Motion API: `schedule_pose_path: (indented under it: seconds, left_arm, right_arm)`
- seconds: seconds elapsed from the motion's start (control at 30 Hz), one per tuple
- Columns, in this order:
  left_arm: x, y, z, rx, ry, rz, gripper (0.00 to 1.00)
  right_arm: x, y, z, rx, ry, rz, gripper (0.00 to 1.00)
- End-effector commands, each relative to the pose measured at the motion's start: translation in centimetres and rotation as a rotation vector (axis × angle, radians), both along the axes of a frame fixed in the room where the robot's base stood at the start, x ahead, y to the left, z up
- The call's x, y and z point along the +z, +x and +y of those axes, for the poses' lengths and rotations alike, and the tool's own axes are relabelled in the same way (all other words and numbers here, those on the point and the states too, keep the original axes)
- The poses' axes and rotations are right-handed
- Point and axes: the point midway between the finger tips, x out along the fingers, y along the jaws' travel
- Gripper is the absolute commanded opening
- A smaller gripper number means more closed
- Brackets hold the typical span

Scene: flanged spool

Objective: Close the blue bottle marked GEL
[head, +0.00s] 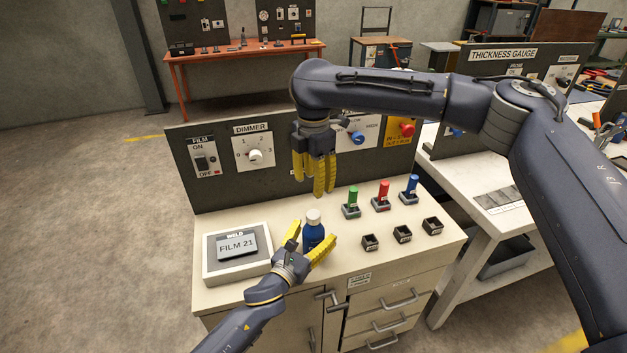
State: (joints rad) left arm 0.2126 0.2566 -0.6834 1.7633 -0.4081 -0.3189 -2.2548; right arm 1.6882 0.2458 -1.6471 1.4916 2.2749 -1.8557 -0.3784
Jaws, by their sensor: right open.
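The blue bottle (313,236) stands upright near the front of the bench, and its label cannot be read. A white cap (313,216) sits at its top; how tightly it is seated cannot be told. My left gripper (314,233) comes in from the front, open. Its yellow fingers are spread on either side of the bottle, with a gap visible on the left; contact on the right cannot be told. My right gripper (312,187) hangs fingers-down above and behind the bottle, open and empty, clear of the cap.
Green (352,197), red (383,191) and blue (411,185) handled pieces stand in holders on the right, behind small dark empty-looking boxes (402,234). A dark panel with a dimmer knob (254,156) closes the back.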

Motion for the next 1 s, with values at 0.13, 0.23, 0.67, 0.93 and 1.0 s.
schedule_pose_path:
  seconds: [0.13,0.23,0.67,0.93,1.0]
  left_arm:
    - [0.0,0.0,0.0,0.0,0.0,0.0,0.79]
    - [0.0,-0.2,0.1,0.0,0.0,0.0,0.79]
    - [-0.1,-5.6,3.2,0.0,0.001,0.002,0.79]
    - [-0.1,-8.9,5.1,0.0,0.0,0.001,0.79]
    - [-0.1,-9.5,5.4,0.0,0.0,0.001,0.79]
  right_arm:
    - [0.0,0.0,0.0,0.0,0.0,0.0,0.45]
    - [0.0,0.0,0.0,0.0,0.0,0.0,0.45]
    - [0.0,0.0,0.0,0.0,0.0,0.0,0.45]
    - [0.0,0.0,0.0,0.0,0.0,0.0,0.45]
    - [0.0,0.0,0.0,0.0,0.0,0.0,0.45]
